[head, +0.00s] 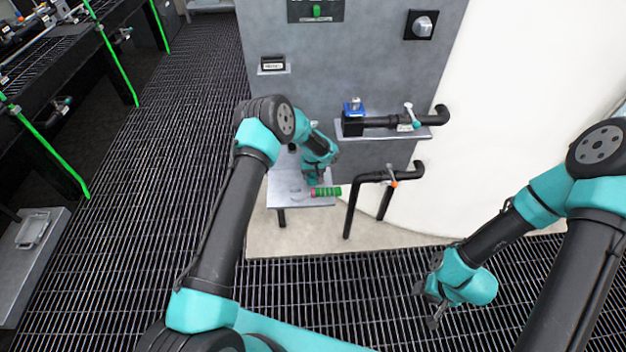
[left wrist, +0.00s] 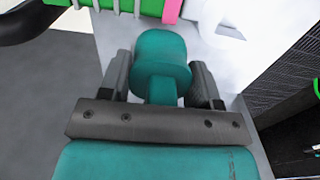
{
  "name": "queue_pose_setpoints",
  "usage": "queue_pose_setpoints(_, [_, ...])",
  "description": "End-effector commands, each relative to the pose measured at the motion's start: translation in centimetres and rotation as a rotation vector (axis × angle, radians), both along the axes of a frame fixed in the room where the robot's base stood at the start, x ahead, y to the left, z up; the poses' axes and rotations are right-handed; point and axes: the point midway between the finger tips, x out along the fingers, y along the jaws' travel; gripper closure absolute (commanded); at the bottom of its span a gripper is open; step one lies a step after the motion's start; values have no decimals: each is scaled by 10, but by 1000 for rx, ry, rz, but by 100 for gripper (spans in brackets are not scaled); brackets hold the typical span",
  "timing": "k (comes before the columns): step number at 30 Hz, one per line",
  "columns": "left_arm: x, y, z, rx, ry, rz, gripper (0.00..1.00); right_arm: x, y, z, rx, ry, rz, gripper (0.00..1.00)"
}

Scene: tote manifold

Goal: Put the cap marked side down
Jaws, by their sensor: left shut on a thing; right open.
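My left gripper (head: 313,183) is low over the small grey table (head: 293,201) in the head view. In the left wrist view its two dark fingers (left wrist: 164,80) are shut on a teal stepped round piece (left wrist: 160,50), which looks like the cap. Its wide end points away from the palm. No mark shows on the part I see, and its far face is hidden. My right gripper (head: 434,304) hangs open and empty above the grating at the right.
A green cylinder with a red band (head: 326,191) lies on the table right beside the left gripper. Above is a shelf (head: 350,131) with a blue item and another pipe.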

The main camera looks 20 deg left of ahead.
Motion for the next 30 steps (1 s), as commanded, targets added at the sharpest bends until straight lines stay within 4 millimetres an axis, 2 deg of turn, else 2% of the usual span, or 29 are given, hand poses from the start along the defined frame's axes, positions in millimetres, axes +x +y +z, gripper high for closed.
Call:
queue_pose_setpoints(9, [6, 2, 0, 0, -2, 1, 70, 0, 0, 0, 0, 0, 0, 53])
queue_pose_setpoints(13, [4, 1, -22, -1, 2, 1, 70, 0, 0, 0, 0, 0, 0, 53])
queue_pose_setpoints(17, [5, 1, -34, -1, -1, 0, 70, 0, 0, 0, 0, 0, 0, 53])
queue_pose_setpoints(30, [5, 1, -38, -1, -1, 0, 70, 0, 0, 0, 0, 0, 0, 53])
